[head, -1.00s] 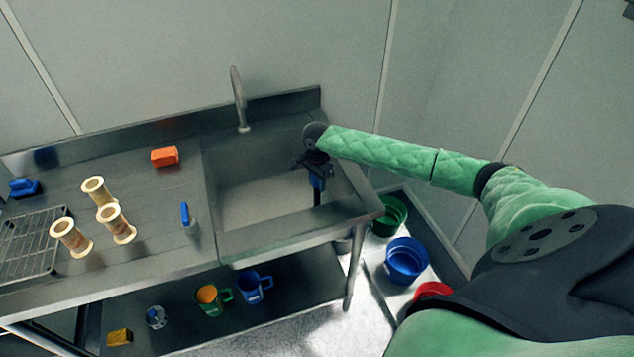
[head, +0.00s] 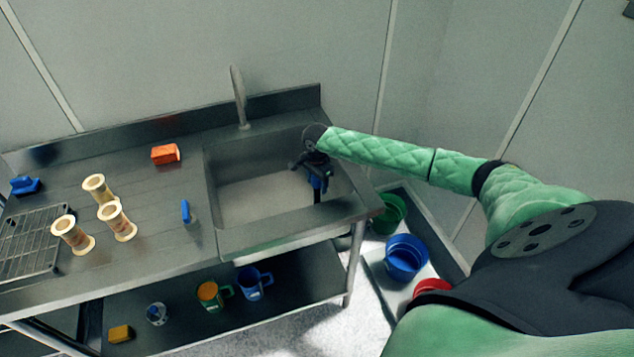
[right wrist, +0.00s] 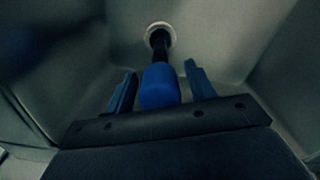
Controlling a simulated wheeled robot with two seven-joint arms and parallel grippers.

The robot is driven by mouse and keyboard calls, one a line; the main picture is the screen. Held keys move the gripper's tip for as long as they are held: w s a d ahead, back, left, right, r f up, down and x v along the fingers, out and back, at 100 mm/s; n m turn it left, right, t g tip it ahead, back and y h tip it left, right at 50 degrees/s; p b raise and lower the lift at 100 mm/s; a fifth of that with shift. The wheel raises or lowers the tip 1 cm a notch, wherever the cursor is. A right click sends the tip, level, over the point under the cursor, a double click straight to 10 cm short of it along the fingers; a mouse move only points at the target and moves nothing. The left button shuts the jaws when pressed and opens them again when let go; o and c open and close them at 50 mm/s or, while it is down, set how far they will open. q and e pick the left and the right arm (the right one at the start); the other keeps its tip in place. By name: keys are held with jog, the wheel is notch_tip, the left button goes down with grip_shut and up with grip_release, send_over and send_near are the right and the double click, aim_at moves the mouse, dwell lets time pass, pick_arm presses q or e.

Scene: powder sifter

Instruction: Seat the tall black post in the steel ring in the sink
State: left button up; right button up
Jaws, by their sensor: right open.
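The tall post (right wrist: 160,42) is black with a blue upper part (right wrist: 160,86). In the right wrist view its far end runs into the outline of the pale steel ring (right wrist: 160,28) on the sink floor. It looks upright; how deep it sits in the ring cannot be told. My right gripper (right wrist: 160,88) is open, with one finger on each side of the blue part and small gaps showing. In the head view the gripper (head: 317,182) is low inside the right part of the sink (head: 260,236), over the post's black lower part (head: 317,197). My left gripper is not in view.
The sink walls stand close around my right gripper, with the faucet (head: 239,97) behind to the left. An orange block (head: 165,154), a blue-handled item (head: 186,212), several cream spools (head: 113,219) and a rack (head: 30,241) are on the counter. Buckets (head: 405,260) stand right of the sink.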

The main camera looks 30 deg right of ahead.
jog(key=shift+r, duration=0.25)
notch_tip(320, 180, up, 6)
jog(key=shift+f+b, duration=0.15)
jog(key=shift+b, duration=1)
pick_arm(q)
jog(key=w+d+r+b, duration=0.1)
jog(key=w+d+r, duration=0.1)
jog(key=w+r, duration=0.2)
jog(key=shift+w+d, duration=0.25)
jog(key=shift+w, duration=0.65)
pick_arm(e)
jog(key=shift+r, duration=2.95)
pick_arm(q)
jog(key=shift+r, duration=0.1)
